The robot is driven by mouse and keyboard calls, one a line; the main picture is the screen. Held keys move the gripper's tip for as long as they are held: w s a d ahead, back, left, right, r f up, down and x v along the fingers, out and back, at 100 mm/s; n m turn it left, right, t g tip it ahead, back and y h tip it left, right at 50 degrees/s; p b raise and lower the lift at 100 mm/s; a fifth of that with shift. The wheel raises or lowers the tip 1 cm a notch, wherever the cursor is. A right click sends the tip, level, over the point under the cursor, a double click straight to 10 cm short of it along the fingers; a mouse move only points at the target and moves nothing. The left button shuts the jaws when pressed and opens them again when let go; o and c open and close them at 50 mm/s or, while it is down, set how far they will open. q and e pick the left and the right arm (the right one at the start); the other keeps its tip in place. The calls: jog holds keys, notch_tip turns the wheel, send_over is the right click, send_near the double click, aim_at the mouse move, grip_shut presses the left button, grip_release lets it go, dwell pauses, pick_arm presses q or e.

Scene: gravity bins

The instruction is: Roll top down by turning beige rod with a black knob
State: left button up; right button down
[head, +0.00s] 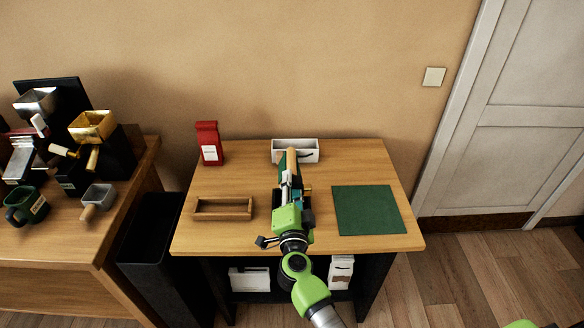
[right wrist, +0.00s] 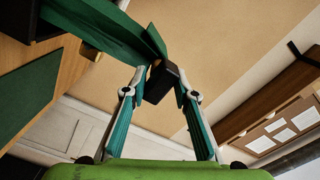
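The right gripper (head: 287,180) reaches over the middle of the table, its fingers pointing toward the wall. Beyond its tips, a beige rod (head: 291,160) shows in front of a white box. In the right wrist view, a black knob (right wrist: 161,82) sits between the fingertips of my right gripper (right wrist: 160,86), which close in on both its sides. A dark green band (right wrist: 100,25), perhaps the top, runs from the upper left to the knob. My arm hides much of what lies under it. My left gripper is not in view.
On the table (head: 230,185) are a red bag (head: 209,143), a white box (head: 310,148), a wooden tray (head: 223,218) and a green mat (head: 368,210). The table's right front corner is clear.

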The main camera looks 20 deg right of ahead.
jog(key=m+b, duration=0.1)
jog(key=m, duration=0.2)
jog(key=shift+f, duration=0.1)
jog(key=m, duration=0.4)
jog(key=shift+b, duration=0.4)
jog(key=c, duration=1.8)
grip_release()
jog(key=shift+c, duration=0.2)
